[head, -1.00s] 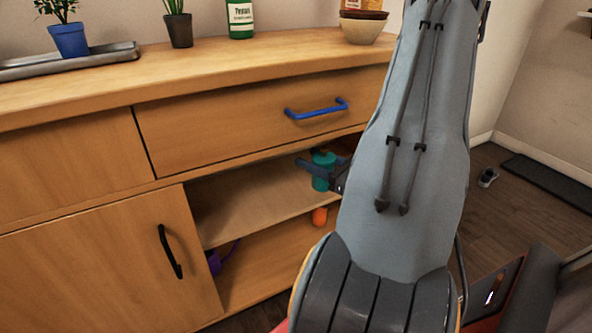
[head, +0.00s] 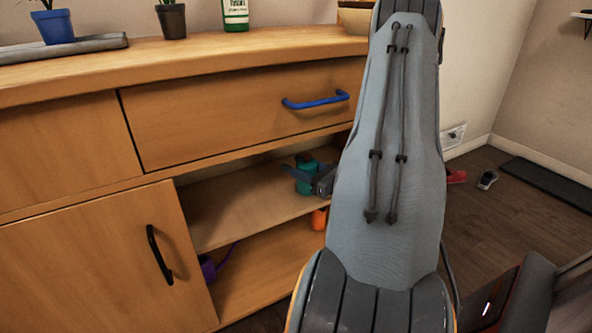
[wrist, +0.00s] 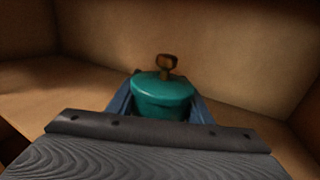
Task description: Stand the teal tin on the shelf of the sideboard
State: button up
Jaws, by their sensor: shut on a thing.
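The teal tin (head: 305,181) is a small round tin, upright between the fingers of my gripper (head: 303,176). My gripper is shut on it. In the wrist view the tin (wrist: 163,98) shows its teal lid with a brown knob on top, between the two blue-grey fingers. The tin is inside the open upper bay of the sideboard (head: 235,105), over the shelf (head: 235,208). I cannot tell whether its base touches the shelf. My arm hides the right part of the bay.
An orange thing (head: 319,219) and a purple thing (head: 208,267) are in the bay below the shelf. A drawer with a blue handle (head: 315,102) is above the bay. A door with a black handle (head: 159,254) is to the left. The shelf left of the tin looks clear.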

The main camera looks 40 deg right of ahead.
aim_at(315, 173)
jog(key=shift+f, duration=0.1)
jog(key=shift+f, duration=0.1)
jog(key=o, duration=1.1)
jog(key=shift+r, duration=0.2)
jog(key=s+p, duration=0.1)
jog(key=s, duration=0.3)
jog(key=s+d+p, duration=0.1)
jog(key=s, duration=0.3)
jog(key=s+d+p, duration=0.1)
jog(key=s, duration=0.2)
jog(key=shift+s, duration=0.4)
